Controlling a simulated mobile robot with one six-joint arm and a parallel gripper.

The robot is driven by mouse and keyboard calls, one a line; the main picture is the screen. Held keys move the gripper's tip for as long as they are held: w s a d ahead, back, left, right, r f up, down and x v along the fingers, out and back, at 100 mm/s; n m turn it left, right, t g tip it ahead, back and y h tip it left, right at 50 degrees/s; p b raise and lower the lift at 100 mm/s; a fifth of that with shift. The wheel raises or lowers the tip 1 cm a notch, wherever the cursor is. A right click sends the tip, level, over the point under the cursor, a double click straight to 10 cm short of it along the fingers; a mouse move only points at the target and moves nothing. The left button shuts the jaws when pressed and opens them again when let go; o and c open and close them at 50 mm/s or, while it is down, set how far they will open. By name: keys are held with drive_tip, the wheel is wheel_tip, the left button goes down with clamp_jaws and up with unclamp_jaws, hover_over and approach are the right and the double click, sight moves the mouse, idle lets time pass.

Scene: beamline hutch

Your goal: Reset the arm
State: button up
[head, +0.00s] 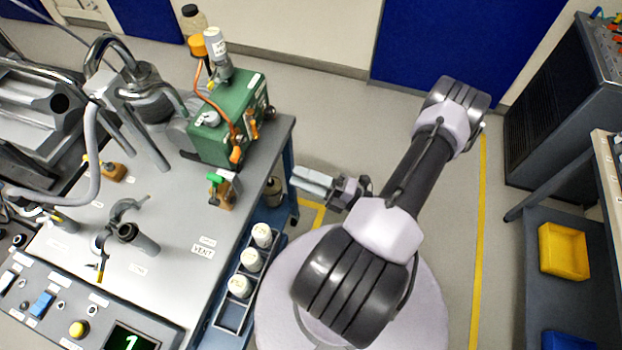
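My gripper (300,180) shows in the head view near the middle, at the end of my folded arm (415,180). It points left, just off the right edge of the grey-topped bench (175,215). Its light fingers look close together, but at this size I cannot tell whether they are open or shut. I see nothing hanging from the fingers. The upper part of my arm reaches toward the top right over the floor, and its large dark joint is low in the middle.
On the bench are a green box (230,120), a small green-topped valve (224,188) and a control panel (75,310). A rack with white-capped bottles (250,262) stands at its right side. A dark cabinet (560,110) and a shelf with a yellow bin (563,250) are right.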

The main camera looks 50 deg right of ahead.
drive_tip(key=shift+v, duration=1.25)
drive_tip(key=a+r+m+g+h+b, duration=0.2)
drive_tip(key=a+r+m+g+b, duration=0.2)
drive_tip(key=a+r+m, duration=0.5)
drive_tip(key=w+a+r+m+g+h+b, duration=0.1)
drive_tip(key=a+r+m+g+h+b, duration=0.2)
drive_tip(key=a+r+m+g, duration=0.6)
drive_tip(key=a+r+m+b, duration=0.1)
drive_tip(key=a+m, duration=0.5)
drive_tip(key=m, duration=0.2)
drive_tip(key=shift+r, duration=0.2)
